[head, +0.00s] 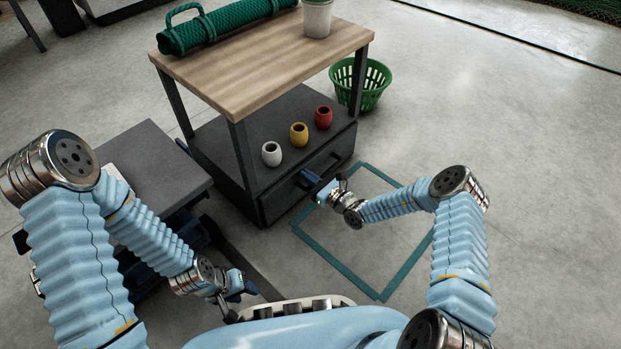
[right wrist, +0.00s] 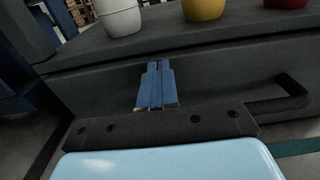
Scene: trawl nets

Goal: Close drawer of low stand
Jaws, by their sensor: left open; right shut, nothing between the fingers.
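The low stand (head: 265,75) has a light wooden top on dark posts and a dark lower body with a drawer (head: 335,152) in its front. In the right wrist view the drawer front (right wrist: 215,80) lies close under the shelf edge; whether it is fully flush I cannot tell. A dark bar handle (right wrist: 275,105) sticks out at the right. My right gripper (head: 305,178) is shut and empty, its blue fingers (right wrist: 155,85) pointing at the drawer front left of the handle. Contact is unclear. My left gripper (head: 247,291) is open, low near my base, away from the stand.
White (head: 271,154), yellow (head: 299,134) and red (head: 323,117) pots stand on the shelf above the drawer. A green basket (head: 374,85) stands behind right. A grey table (head: 150,160) is at left. Teal-outlined floor (head: 340,268) before the drawer is clear except for my right arm.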

